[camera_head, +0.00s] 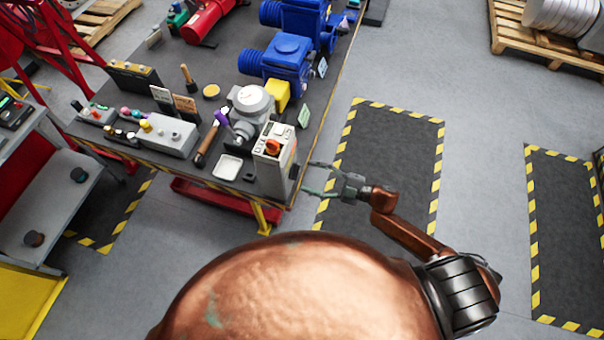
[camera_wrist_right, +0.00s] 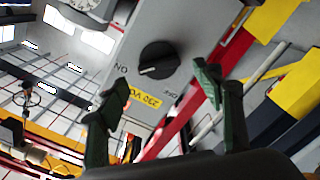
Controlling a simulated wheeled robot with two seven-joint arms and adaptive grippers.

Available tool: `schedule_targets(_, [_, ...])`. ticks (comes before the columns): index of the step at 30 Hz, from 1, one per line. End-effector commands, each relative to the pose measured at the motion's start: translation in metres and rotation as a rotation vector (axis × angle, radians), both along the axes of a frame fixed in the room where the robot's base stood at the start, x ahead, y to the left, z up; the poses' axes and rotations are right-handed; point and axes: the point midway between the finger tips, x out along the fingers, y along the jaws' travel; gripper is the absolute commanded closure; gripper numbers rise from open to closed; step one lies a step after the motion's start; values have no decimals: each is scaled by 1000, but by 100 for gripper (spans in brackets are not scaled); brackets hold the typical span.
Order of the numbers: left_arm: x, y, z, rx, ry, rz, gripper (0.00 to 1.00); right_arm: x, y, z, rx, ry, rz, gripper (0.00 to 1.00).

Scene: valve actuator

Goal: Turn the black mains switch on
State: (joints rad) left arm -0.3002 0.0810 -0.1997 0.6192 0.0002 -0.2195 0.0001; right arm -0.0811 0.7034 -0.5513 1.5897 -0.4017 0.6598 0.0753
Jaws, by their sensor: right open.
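The black mains switch (camera_wrist_right: 158,60) is a round knob on the side of a grey box (camera_wrist_right: 195,30) in the right wrist view. A pale mark shows on the knob's lower left. The word ON is printed left of the knob and OFF below it. My right gripper (camera_head: 312,178) is open and empty just right of the box. In the wrist view its green fingers (camera_wrist_right: 160,84) stand apart, with the knob above the gap. My left gripper is out of view.
An orange-red knob (camera_head: 273,147) sits on the box's top. Behind it stand a grey actuator (camera_head: 252,104) and a blue machine (camera_head: 288,58). A white tray (camera_head: 228,167) lies to the left. Clear floor (camera_head: 385,140) lies right of the table (camera_head: 325,100).

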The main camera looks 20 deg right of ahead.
Motion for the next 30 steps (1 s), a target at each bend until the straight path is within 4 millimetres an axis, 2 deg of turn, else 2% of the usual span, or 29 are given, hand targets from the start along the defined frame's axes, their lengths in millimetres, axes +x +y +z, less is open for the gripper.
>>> schedule_targets(6, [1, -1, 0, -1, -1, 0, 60, -26, -39, -1, -3, 2, -1, 39])
schedule_targets(12, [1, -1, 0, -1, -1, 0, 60, -40, -60, 0, -1, 0, -1, 39])
schedule_targets(30, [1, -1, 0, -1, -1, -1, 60, -44, -65, 0, 1, 0, 1, 39])
